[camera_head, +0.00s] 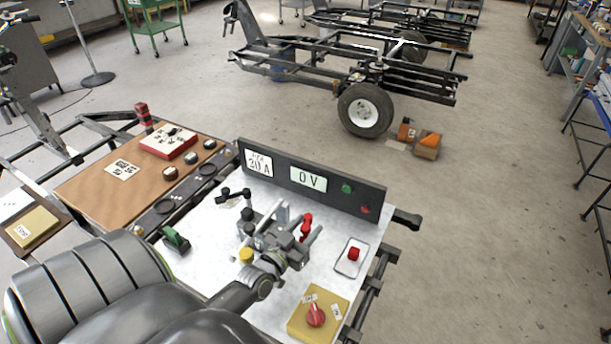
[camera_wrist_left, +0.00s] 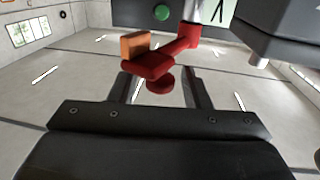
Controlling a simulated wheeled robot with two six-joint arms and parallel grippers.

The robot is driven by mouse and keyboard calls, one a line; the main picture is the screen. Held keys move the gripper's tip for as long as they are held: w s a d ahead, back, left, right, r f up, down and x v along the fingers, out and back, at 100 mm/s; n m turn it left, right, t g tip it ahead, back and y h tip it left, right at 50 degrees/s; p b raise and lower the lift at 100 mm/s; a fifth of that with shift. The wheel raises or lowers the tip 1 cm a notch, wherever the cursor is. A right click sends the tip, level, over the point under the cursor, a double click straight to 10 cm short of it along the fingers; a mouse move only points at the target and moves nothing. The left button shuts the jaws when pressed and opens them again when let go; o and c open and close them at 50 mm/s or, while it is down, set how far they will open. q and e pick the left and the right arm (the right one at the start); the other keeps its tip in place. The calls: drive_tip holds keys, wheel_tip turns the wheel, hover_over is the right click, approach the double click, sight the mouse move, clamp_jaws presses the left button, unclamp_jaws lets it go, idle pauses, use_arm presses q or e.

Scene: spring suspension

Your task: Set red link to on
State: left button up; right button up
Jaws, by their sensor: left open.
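The red link (camera_head: 306,223) stands on the white board just beyond my left gripper in the head view, partly hidden by it. In the left wrist view the red link (camera_wrist_left: 180,46) is a red arm with a round lower knob and an orange block at its left end. My left gripper (camera_head: 300,238) is open. In the left wrist view its fingers (camera_wrist_left: 160,85) lie either side of the link's lower knob. I cannot tell whether they touch it. The panel display (camera_head: 308,179) reads 0 V. My right gripper is not in view.
A dark panel (camera_head: 270,188) with a green light (camera_head: 346,188) and a red light (camera_head: 365,209) stands behind the link. A red switch (camera_head: 354,254) and a yellow box with a red knob (camera_head: 315,314) are to the right. A green-handled part (camera_head: 176,240) is at the left.

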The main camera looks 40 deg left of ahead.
sight(305, 227)
use_arm(q)
drive_tip(key=shift+r, duration=0.15)
wheel_tip(305, 227, up, 10)
drive_tip(key=p, duration=0.8)
drive_tip(key=shift+p, duration=0.35)
